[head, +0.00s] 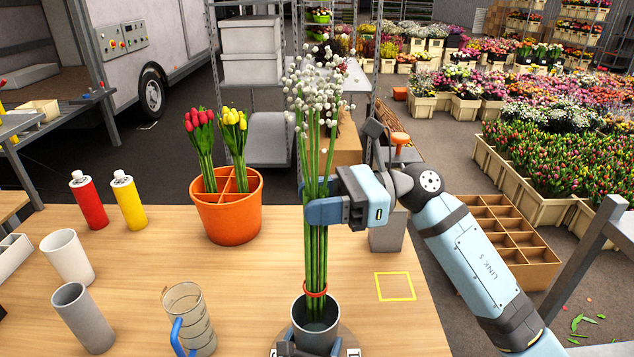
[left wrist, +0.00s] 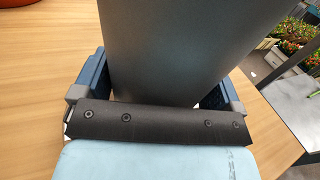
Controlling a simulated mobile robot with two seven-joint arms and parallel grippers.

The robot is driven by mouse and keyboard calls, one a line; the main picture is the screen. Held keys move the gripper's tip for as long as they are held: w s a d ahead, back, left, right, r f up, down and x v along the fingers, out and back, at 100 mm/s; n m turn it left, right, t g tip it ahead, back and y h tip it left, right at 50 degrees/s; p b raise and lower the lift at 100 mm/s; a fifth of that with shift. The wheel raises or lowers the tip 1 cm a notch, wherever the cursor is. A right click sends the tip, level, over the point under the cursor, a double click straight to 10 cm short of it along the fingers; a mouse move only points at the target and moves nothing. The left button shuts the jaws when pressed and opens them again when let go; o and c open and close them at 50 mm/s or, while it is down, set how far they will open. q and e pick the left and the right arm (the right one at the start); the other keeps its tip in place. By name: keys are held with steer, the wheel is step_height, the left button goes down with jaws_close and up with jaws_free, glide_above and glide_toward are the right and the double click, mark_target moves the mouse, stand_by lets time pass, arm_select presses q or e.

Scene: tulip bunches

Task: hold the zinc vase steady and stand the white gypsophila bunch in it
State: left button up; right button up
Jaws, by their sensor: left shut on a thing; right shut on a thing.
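The zinc vase (head: 301,338) stands upright on a round grey base at the front edge of the head view. In the left wrist view the vase (left wrist: 190,40) fills the space between the blue fingers of my left gripper (left wrist: 152,92), which is shut on it. My right gripper (head: 325,208) is shut around the green stems of the white gypsophila bunch (head: 318,95), well above the vase. The bunch is nearly upright, with a red band (head: 315,292) low on its stems. The stem ends show within the vase mouth; how deep they reach I cannot tell.
An orange divided bucket (head: 228,218) with red and yellow tulips stands behind left. A clear jug (head: 188,318), a grey cylinder (head: 83,318), a white cylinder (head: 67,257) and red and yellow bottles (head: 129,203) stand left. A yellow square outline (head: 394,287) marks bare table at right.

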mark_target(318, 271)
steer(key=shift+f, duration=6.7)
steer(key=shift+f, duration=0.25)
steer(key=shift+f, duration=0.3)
steer(key=o, duration=1.8)
steer(key=v, duration=1.2)
arm_select(q)
steer(key=o, duration=1)
steer(key=shift+c, duration=0.2)
